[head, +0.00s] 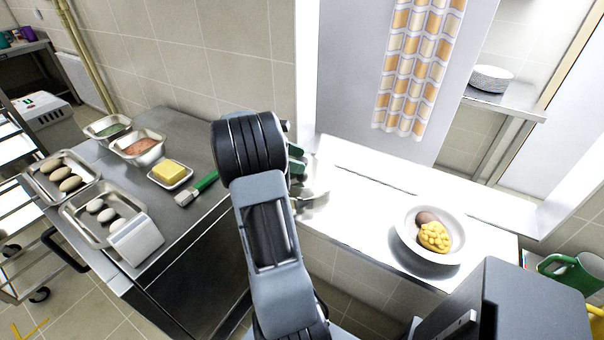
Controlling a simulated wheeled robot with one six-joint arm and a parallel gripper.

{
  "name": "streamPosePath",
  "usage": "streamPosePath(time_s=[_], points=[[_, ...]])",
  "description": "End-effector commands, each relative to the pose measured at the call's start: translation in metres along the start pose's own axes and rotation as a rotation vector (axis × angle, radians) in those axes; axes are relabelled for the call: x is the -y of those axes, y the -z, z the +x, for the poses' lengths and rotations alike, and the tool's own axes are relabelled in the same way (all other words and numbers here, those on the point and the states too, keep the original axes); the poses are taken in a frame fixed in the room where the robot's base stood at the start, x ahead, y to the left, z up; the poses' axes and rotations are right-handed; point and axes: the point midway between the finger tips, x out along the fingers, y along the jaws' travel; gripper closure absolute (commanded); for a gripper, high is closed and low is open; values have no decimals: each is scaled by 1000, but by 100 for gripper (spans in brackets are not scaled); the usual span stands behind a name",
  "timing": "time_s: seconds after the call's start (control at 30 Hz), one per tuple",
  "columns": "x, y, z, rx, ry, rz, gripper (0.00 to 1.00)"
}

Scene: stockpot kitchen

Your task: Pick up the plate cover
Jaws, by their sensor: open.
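A shiny silver rounded thing, which looks like the plate cover (316,182), stands at the left end of the bright counter. My arm hides its left part. My gripper (298,161) shows only in part behind my arm, as green-tipped fingers at the cover's upper left. It is open, and no thing shows between the fingers. I cannot tell whether the fingers touch the cover. A white plate (404,240) with yellow food and a brown round item lies uncovered on the right part of the counter.
The bright counter (355,215) is clear between the cover and the plate. A steel worktable (205,135) at left holds metal trays, butter (170,172) and a green-handled brush (197,189). A patterned cloth (418,65) hangs above the counter. A green jug (572,274) stands at lower right.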

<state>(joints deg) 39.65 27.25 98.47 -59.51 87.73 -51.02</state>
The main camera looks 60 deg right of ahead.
Motion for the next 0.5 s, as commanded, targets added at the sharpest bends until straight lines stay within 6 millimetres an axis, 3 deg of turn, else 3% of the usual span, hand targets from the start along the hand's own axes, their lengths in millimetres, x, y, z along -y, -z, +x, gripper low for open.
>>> streamPosePath(time_s=[0.2,0.5], points=[[0,0,0,0,0,1,32],[0,0,0,0,0,1,60]])
